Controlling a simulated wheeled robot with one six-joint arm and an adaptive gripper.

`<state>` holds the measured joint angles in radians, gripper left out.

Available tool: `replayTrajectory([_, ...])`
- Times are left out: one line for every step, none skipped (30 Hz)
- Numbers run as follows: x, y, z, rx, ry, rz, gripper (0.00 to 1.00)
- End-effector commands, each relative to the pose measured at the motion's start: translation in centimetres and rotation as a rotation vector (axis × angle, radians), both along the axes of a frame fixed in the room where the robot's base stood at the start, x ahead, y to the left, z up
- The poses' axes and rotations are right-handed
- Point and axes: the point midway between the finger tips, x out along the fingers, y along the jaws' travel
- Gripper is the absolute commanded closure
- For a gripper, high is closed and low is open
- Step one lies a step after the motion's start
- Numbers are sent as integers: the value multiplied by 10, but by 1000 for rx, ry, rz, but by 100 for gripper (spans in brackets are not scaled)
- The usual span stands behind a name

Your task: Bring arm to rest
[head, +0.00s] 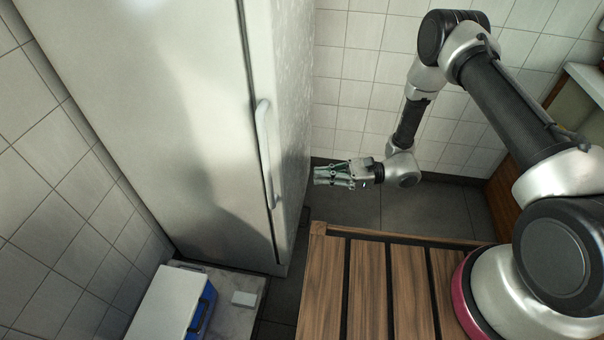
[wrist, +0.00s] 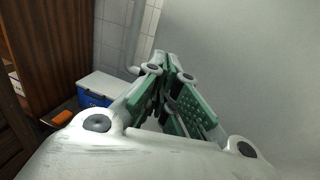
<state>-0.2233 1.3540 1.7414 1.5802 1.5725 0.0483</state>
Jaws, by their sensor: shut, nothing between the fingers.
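My gripper (head: 318,177) hangs at the end of my bent arm in the head view, pointing left toward the fridge (head: 160,90). It is just right of the fridge door's edge and handle (head: 268,152), apparently apart from them. In the wrist view my gripper (wrist: 165,68) shows its green-padded fingers brought together, with nothing held. The fridge's pale surface (wrist: 255,60) fills the right of that view. The fridge door looks shut.
A slatted wooden surface (head: 368,285) lies below my arm. Tiled walls (head: 360,60) stand behind.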

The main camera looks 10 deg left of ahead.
Motion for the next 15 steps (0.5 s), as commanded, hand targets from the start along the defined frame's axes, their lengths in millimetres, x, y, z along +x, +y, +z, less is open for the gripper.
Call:
replayTrajectory([0,-12,0,-1,3,-4,100])
replayTrajectory([0,-19,0,-1,3,-4,100])
replayTrajectory([0,-27,0,-1,3,-3,100])
replayTrajectory([-1,-32,0,-1,3,-3,100])
replayTrajectory([-1,-37,0,0,2,-3,100])
replayTrajectory([-1,-42,0,0,2,-2,100])
replayTrajectory([-1,-45,0,0,2,-2,100])
replayTrajectory([-1,-48,0,0,2,-2,100])
replayTrajectory([-2,-52,0,0,2,-1,100])
replayTrajectory([-2,-53,0,0,2,0,100])
replayTrajectory([-2,-55,0,0,2,0,100])
replayTrajectory([-2,-56,0,0,2,0,100])
replayTrajectory([-2,-56,0,0,2,0,100])
replayTrajectory([-3,-56,0,-1,3,0,100])
replayTrajectory([-3,-56,0,-1,3,1,100])
